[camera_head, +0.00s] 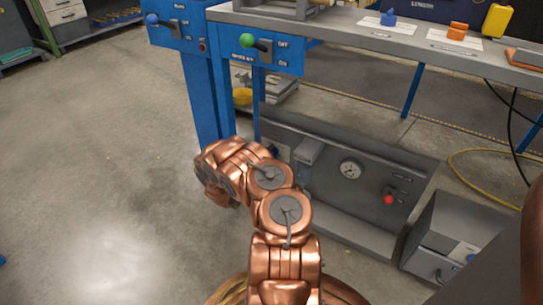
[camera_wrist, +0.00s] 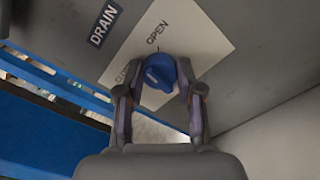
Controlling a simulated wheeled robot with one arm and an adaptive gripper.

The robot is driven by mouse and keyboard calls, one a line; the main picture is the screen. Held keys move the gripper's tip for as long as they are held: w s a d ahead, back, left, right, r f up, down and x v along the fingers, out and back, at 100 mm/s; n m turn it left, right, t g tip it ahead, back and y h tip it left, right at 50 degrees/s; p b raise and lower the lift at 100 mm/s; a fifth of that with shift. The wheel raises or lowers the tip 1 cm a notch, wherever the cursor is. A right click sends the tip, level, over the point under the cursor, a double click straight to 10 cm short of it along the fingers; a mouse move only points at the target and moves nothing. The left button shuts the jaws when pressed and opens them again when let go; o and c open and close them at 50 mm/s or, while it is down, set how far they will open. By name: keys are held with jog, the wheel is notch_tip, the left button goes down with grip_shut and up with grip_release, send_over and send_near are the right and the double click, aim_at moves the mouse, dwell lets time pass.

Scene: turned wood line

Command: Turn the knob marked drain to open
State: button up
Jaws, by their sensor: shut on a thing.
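In the wrist view the blue knob (camera_wrist: 160,74) sits on a pale label plate (camera_wrist: 204,46) on a grey panel. A dark blue tag (camera_wrist: 104,24) above it reads DRAIN. The plate reads OPEN at the upper side, and a partly hidden word starting "CLO" stands left of the knob. A pale mark shows on the knob's lower left; which word it points to is hard to tell. My gripper (camera_wrist: 161,67) is shut on the knob, one finger on each side. In the head view my copper arm hides the gripper.
In the head view the low grey panel (camera_head: 415,170) carries a gauge (camera_head: 350,169) and a red knob (camera_head: 388,199). A grey box (camera_head: 450,232) stands to its right. Blue bench legs (camera_head: 205,95) rise behind my arm. The floor (camera_head: 90,170) at left is clear.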

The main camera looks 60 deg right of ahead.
jog(key=shift+f+m+b, duration=0.1)
jog(key=shift+m+b, duration=0.2)
jog(key=shift+m, duration=3.3)
jog(key=o, duration=1.1)
jog(key=shift+o, duration=0.2)
jog(key=a, duration=1.2)
jog(key=shift+s, duration=0.3)
